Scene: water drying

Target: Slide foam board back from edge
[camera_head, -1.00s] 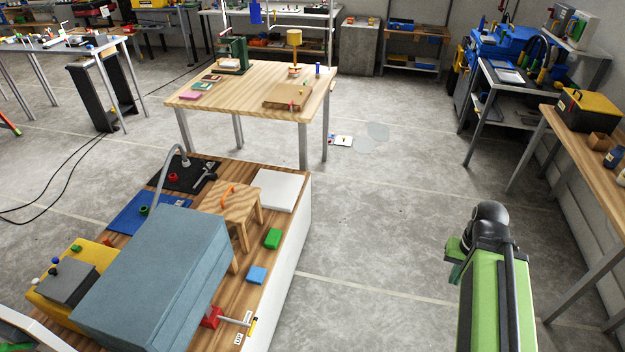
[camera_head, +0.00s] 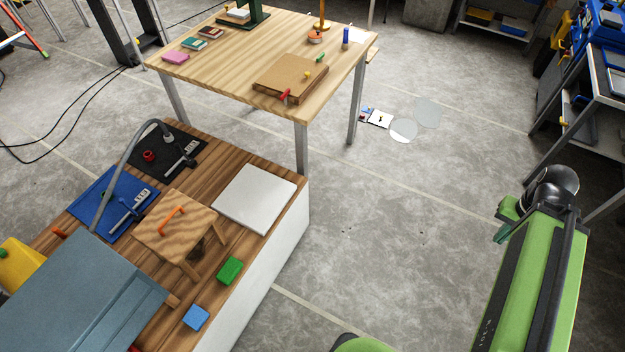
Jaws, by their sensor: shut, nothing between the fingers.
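A flat white square board (camera_head: 255,198), which looks like the foam board, lies on the near wooden bench (camera_head: 262,252). Its right corner is close to the bench's right edge. A small wooden stool-like stand with an orange handle (camera_head: 176,226) is just left of it. My green arm rises at the lower right, well apart from the board, over the floor. My gripper cannot be made out; the arm's black joint and green links are all that show there.
The bench also holds a green block (camera_head: 230,270), a blue block (camera_head: 195,317) and a large blue-grey box (camera_head: 75,295). A wooden table (camera_head: 225,62) stands beyond. Round wet-looking patches (camera_head: 403,130) and a small white item (camera_head: 379,118) lie on the floor. The floor right of the bench is clear.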

